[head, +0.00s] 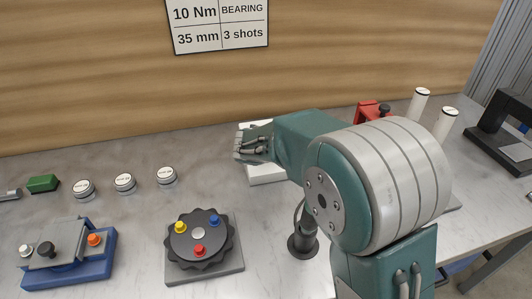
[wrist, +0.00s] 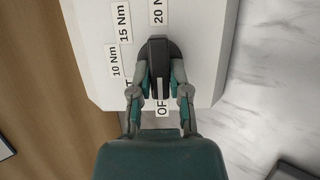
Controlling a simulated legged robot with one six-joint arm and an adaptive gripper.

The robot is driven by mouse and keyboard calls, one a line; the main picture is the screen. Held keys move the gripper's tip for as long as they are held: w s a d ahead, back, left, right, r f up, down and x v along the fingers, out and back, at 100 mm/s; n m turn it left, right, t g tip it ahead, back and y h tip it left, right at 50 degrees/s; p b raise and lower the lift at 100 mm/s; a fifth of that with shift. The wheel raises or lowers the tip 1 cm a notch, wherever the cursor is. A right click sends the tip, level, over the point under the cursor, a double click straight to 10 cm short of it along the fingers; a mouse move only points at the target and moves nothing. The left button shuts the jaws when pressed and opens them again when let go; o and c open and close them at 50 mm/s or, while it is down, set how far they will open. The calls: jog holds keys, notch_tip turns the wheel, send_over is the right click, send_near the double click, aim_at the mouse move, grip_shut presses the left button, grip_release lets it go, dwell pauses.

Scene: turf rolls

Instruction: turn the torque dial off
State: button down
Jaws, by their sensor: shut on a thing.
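The torque dial is a black knob (wrist: 158,58) on a white panel (wrist: 88,70), seen in the wrist view. My gripper (wrist: 158,82) has its two fingers closed on both sides of the knob's grip bar. The bar lies along the picture's vertical. Labels 10 Nm, 15 Nm and 20 Nm stand around its upper side, and a partly covered label starting "OF" is below it, between the fingers. In the head view my gripper (head: 252,147) is at the white box (head: 266,173), and the dial is hidden.
A sign (head: 218,24) on the wooden wall reads 10 Nm, bearing, 35 mm, 3 shots. A black turntable with coloured pegs (head: 200,238), a blue fixture (head: 70,255), three white round pieces (head: 124,183) and a green block (head: 43,183) stand left. White cylinders (head: 418,104) stand right.

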jog(key=shift+f, duration=0.15)
jog(key=c, duration=0.6)
grip_release()
jog(key=shift+a, duration=0.1)
jog(key=shift+s+r, duration=0.25)
jog(key=shift+r, duration=0.15)
jog(key=v, duration=1.1)
jog(key=shift+a, duration=0.1)
